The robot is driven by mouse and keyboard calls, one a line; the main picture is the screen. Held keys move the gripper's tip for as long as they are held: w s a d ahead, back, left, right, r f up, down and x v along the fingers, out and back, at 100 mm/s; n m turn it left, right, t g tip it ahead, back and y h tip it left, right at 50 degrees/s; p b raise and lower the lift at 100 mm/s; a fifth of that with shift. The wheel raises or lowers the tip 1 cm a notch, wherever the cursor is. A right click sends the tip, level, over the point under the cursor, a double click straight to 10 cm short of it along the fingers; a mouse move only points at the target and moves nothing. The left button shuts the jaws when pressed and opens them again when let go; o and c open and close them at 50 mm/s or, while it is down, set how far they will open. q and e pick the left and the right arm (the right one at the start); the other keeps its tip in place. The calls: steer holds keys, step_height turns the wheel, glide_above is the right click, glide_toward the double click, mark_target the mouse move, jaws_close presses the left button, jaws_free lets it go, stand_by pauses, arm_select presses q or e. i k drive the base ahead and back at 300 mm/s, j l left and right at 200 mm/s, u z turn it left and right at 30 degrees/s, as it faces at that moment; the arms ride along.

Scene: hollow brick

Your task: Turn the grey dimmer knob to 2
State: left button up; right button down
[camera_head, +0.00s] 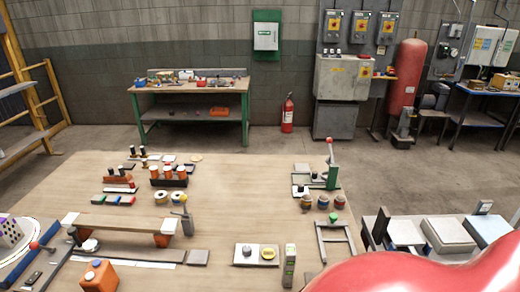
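A pale plate (243,257) lies near the front middle of the wooden table. It carries a small dark round part (247,250) on its left and a yellow round knob (268,253) on its right. The dark part may be the grey dimmer knob, but it is too small to be sure. No scale numbers or pointer can be read. A slim grey-green upright device (290,265) stands just right of the plate. Neither of my grippers is in view, and nothing is seen touching the plate.
A large glossy red curved surface (430,275) hides the lower right. An orange container (99,275) stands front left, and a plank on supports (125,225) lies behind it. A green-based lever press (332,175) stands back right. The table middle (250,200) is clear.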

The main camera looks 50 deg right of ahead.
mark_target(247, 250)
steer(key=z, duration=1.4)
